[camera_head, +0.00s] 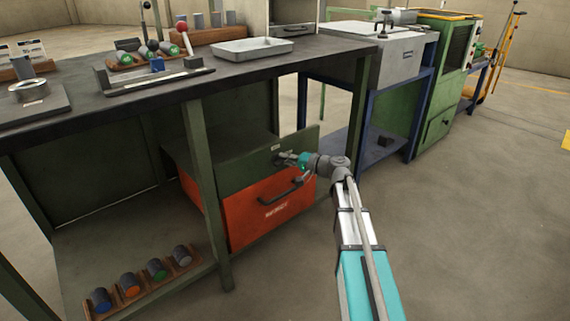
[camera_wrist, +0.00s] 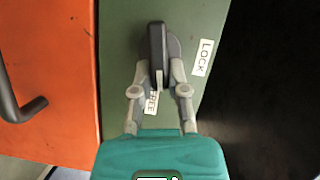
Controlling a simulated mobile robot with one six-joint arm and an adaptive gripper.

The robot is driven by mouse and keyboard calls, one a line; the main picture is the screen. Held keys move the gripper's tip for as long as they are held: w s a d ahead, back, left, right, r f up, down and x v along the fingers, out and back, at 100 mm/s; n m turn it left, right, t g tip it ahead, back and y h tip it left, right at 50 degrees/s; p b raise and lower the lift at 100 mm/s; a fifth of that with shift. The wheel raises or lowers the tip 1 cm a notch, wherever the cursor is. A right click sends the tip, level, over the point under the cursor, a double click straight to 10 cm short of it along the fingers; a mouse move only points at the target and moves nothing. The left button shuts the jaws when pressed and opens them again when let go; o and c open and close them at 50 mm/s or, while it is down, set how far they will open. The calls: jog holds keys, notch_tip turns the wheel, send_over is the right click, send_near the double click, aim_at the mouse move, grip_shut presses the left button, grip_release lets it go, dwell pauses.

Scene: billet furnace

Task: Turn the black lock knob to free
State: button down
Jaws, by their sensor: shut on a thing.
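The black lock knob (camera_wrist: 156,42) sits on the green panel (camera_wrist: 123,45) beside the orange drawer front. In the wrist view its long grip stands upright in the picture, its lower end toward the FREE label (camera_wrist: 152,101). The LOCK label (camera_wrist: 203,58) is to its right. My gripper (camera_wrist: 158,74) is shut on the knob's lower part, one finger on each side. The fingers partly cover the FREE label. In the head view my gripper (camera_head: 287,157) reaches the green panel above the orange drawer, and hides most of the knob.
The orange drawer (camera_head: 262,212) is closed, with a black handle (camera_head: 284,190) below my gripper. The workbench top (camera_head: 240,66) overhangs the cabinet, and a bench leg (camera_head: 207,190) stands left of the drawer. Clear floor (camera_head: 470,220) lies to the right.

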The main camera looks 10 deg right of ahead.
jog(key=shift+f+m+y+b, duration=0.35)
jog(key=shift+m+b, duration=0.3)
jog(key=shift+m, duration=0.35)
jog(key=shift+r, duration=0.1)
jog(key=c, duration=0.6)
grip_release()
jog(key=shift+c, duration=0.2)
jog(key=shift+d, duration=0.1)
jog(key=v, duration=1.2)
jog(key=shift+s, duration=0.1)
jog(key=shift+a, duration=0.2)
